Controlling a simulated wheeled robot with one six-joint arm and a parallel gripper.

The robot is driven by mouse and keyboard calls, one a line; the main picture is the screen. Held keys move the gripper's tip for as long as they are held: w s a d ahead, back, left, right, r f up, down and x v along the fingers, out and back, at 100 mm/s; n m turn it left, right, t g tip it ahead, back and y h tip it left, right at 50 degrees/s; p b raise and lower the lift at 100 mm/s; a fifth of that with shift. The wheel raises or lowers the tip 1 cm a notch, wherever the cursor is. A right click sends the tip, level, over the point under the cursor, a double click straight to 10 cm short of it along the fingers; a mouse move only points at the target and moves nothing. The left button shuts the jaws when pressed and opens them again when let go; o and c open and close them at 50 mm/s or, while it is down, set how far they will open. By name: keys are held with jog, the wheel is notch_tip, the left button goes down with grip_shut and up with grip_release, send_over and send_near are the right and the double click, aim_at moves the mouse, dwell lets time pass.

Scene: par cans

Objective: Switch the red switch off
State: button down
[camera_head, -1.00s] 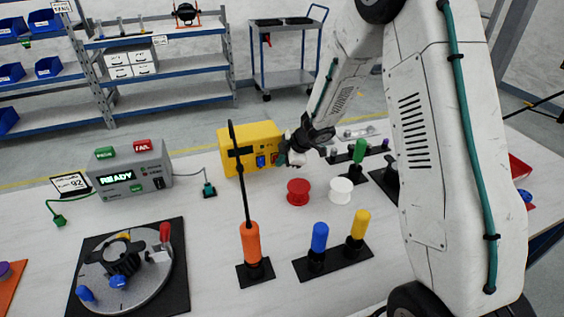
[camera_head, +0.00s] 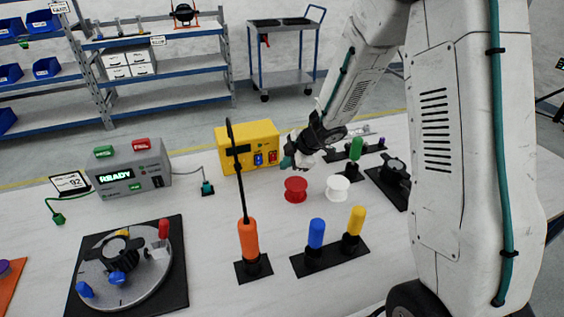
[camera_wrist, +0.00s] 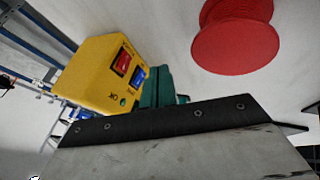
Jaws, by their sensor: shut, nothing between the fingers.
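The yellow box (camera_head: 235,137) stands at the back middle of the table, its front carrying a red switch (camera_head: 272,157) and a blue switch (camera_head: 258,159). In the wrist view the red switch (camera_wrist: 122,62) sits above the blue switch (camera_wrist: 137,77), both in dark frames. A small green button or lamp (camera_wrist: 123,101) is beside the letters OK. I cannot tell which way the red switch is tipped. My gripper (camera_head: 286,162) is shut and empty, just right of and in front of the box, apart from the red switch. Its teal fingers (camera_wrist: 156,86) show in the wrist view.
A red spool (camera_head: 296,190) and a white spool (camera_head: 338,188) stand below my gripper. An orange-handled tool (camera_head: 248,240) stands upright in front of the box, its dark shaft crossing it in view. A grey READY box (camera_head: 130,175) is at left.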

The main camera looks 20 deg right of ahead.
jog(key=shift+s+d+r, duration=0.85)
jog(key=shift+s+r, duration=0.2)
jog(key=shift+s+d+r, duration=0.85)
jog(key=shift+s+r, duration=0.15)
jog(key=shift+r, duration=0.05)
